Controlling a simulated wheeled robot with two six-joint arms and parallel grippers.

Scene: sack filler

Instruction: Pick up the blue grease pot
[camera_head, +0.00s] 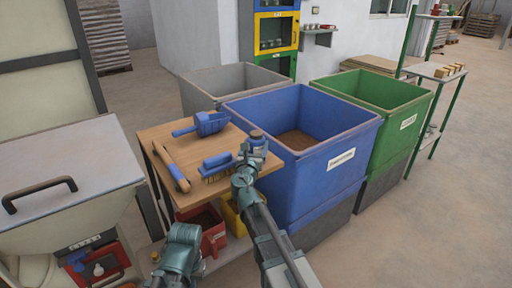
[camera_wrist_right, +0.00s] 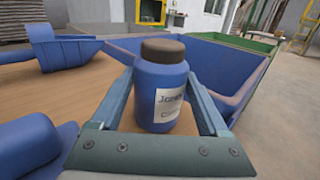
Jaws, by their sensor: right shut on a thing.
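The blue grease pot (camera_wrist_right: 160,88) has a dark brown lid and a white label. In the right wrist view it stands upright between the two fingers of my right gripper (camera_wrist_right: 165,100), which is shut on it. In the head view the pot (camera_head: 257,138) shows small at the right end of the wooden table, with my right gripper (camera_head: 248,158) at it. I cannot tell whether its base touches the table top. My left gripper (camera_head: 156,258) is low at the bottom of the head view, and its fingers are hardly visible.
The wooden table (camera_head: 180,198) also holds a blue scoop (camera_head: 203,124), a blue brush (camera_head: 217,166) and a wooden-handled tool (camera_head: 171,166). A large blue bin (camera_head: 325,165) stands close on the right, with green (camera_head: 400,120) and grey bins beyond. A hopper (camera_head: 60,165) stands left.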

